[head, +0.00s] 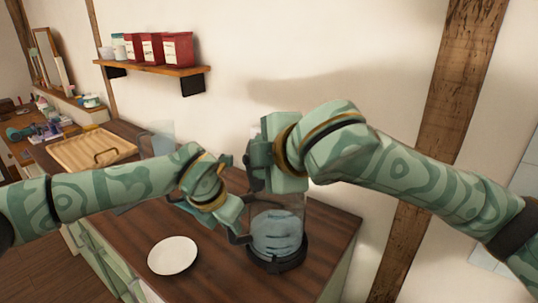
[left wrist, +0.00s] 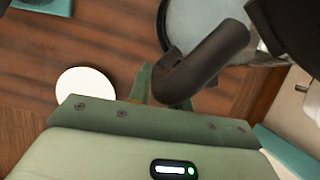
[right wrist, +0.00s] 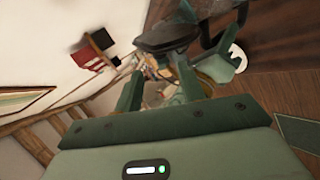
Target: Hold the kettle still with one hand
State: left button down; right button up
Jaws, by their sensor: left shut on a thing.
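The kettle (head: 277,228) has a clear body with bluish liquid and a black base, and stands upright on the dark wooden counter. My left gripper (head: 238,232) is at its left side, shut on the black handle (left wrist: 208,62); the left wrist view shows the handle running between the fingers. My right gripper (head: 258,170) is at the kettle's top, partly hiding it. In the right wrist view its fingers (right wrist: 158,85) are apart, with background visible between them, and a dark part of the kettle's top (right wrist: 168,35) is just beyond. I cannot tell whether they touch it.
A white plate (head: 173,256) lies on the counter (head: 215,270) left of the kettle. A wooden tray (head: 92,148) sits farther back left. A wall shelf (head: 150,67) holds several red canisters (head: 177,48). The counter's right edge is close to the kettle.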

jog(key=shift+v, duration=1.85)
pick_arm(q)
jog(key=c, duration=1.2)
grip_release()
